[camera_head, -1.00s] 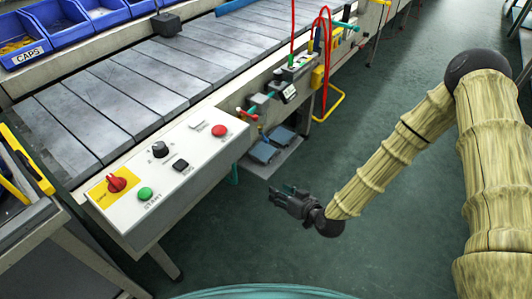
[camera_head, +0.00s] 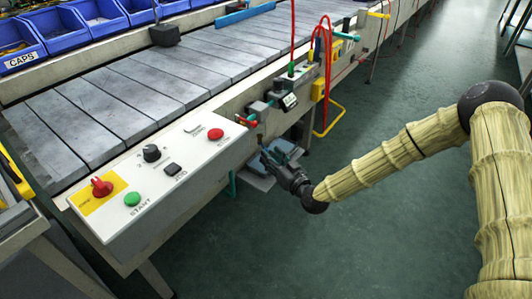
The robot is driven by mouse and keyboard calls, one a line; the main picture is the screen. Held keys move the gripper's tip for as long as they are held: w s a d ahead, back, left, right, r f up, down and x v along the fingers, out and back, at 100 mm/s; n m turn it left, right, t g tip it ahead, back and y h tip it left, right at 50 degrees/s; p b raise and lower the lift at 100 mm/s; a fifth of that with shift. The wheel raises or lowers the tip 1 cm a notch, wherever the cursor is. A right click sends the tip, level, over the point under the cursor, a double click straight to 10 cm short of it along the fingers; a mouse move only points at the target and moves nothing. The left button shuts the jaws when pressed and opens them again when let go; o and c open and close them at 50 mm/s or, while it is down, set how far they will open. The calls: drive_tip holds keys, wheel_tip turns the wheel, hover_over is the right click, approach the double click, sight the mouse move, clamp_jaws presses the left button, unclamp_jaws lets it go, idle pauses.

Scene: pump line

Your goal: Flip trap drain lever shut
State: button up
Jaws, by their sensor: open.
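My gripper (camera_head: 270,158) is dark and open, with nothing visible between its fingers. It is in the middle of the head view, just below a cluster of small fittings on the conveyor's side, and appears apart from them. The cluster has a dark block (camera_head: 259,109), a small red handle (camera_head: 246,122) at its left end, green pipe pieces and a small display (camera_head: 290,101). I cannot tell for certain which part is the trap drain lever; the red handle is small and its set position is unclear.
A control panel (camera_head: 120,222) with a red knob and buttons is at the left. Blue pedals (camera_head: 256,166) lie low behind my gripper. A yellow frame (camera_head: 330,120) and red hoses (camera_head: 326,40) stand right of the fittings. The green floor at the right is clear.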

sight(266, 150)
drive_tip(key=shift+x, duration=2)
clamp_jaws()
